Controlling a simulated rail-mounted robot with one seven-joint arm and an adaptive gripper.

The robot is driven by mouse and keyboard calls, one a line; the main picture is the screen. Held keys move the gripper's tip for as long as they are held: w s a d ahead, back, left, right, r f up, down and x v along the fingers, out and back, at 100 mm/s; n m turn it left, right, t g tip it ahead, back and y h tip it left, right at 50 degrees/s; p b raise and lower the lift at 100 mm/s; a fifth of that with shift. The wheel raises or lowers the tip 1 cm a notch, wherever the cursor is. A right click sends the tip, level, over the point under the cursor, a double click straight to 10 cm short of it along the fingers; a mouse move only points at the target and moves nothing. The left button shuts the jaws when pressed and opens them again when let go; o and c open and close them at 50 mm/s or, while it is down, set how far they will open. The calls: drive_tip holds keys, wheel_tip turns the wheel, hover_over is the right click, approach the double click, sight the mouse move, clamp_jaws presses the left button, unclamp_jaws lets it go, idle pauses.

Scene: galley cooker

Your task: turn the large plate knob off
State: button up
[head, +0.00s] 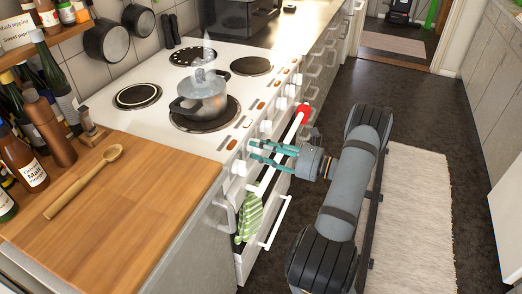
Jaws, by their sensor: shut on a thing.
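The white cooker has a row of white knobs along its front edge, with one knob (239,168) nearest the wooden worktop and another (266,127) farther along. My gripper (254,149) reaches in from the right, its teal fingers shut around a white knob (252,145) between these two. The fingers partly hide that knob, and its pointer direction cannot be read. A steaming pot (200,95) stands on a large dark plate (206,122). I cannot tell from the markings which knob belongs to which plate.
The oven handle (290,130), with a red part (302,109) at its far end, runs close below my gripper. A green-striped towel (248,214) hangs at the cooker front. A wooden spoon (85,182) lies on the worktop (130,205).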

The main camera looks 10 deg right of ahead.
drive_tip(key=shift+s+a, duration=0.1)
drive_tip(key=shift+a, duration=0.05)
drive_tip(key=o, duration=1)
drive_tip(key=v, duration=1.2)
drive_tip(key=shift+r, duration=0.1)
